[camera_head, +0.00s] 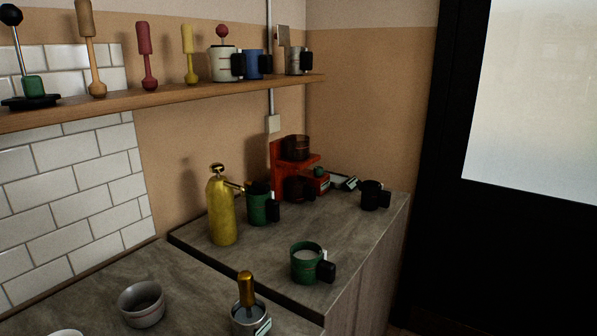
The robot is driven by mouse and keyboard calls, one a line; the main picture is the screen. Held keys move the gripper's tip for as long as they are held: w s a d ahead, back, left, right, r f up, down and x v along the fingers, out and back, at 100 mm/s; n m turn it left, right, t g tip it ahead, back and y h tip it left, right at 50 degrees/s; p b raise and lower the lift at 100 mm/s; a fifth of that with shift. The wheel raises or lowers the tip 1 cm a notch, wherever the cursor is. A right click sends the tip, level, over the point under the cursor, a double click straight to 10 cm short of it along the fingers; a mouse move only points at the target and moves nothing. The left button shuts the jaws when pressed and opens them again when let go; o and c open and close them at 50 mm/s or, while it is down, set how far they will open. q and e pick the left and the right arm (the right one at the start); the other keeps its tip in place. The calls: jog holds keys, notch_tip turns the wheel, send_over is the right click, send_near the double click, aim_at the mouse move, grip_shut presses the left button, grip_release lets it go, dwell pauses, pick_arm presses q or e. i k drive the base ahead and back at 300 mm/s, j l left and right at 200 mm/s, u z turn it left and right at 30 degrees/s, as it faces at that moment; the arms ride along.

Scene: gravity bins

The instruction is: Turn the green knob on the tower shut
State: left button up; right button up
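A small red stand (277,163), which looks like the tower, is at the back of the right counter near the wall. It has an upright post and a shelf with a dark brown translucent vessel (297,147) on it. A second dark round vessel (299,189) sits below the shelf. A small dark green round knob (319,172) shows at the stand's right side, above a red base part. It is too small to tell which way it is turned. Neither of my grippers is in view.
A yellow bottle (221,212) and a green mug (258,205) stand left of the stand. A black mug (371,196) is to its right. Another green mug (306,263) stands nearer. A wooden shelf (180,93) with mugs and tools hangs above.

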aim_at(318, 170)
jog(key=i+l+u, duration=0.15)
jog(key=u, duration=0.3)
jog(key=i+l+u, duration=0.1)
jog(key=l+u, duration=0.6)
jog(key=u, duration=0.25)
jog(key=i+l, duration=0.05)
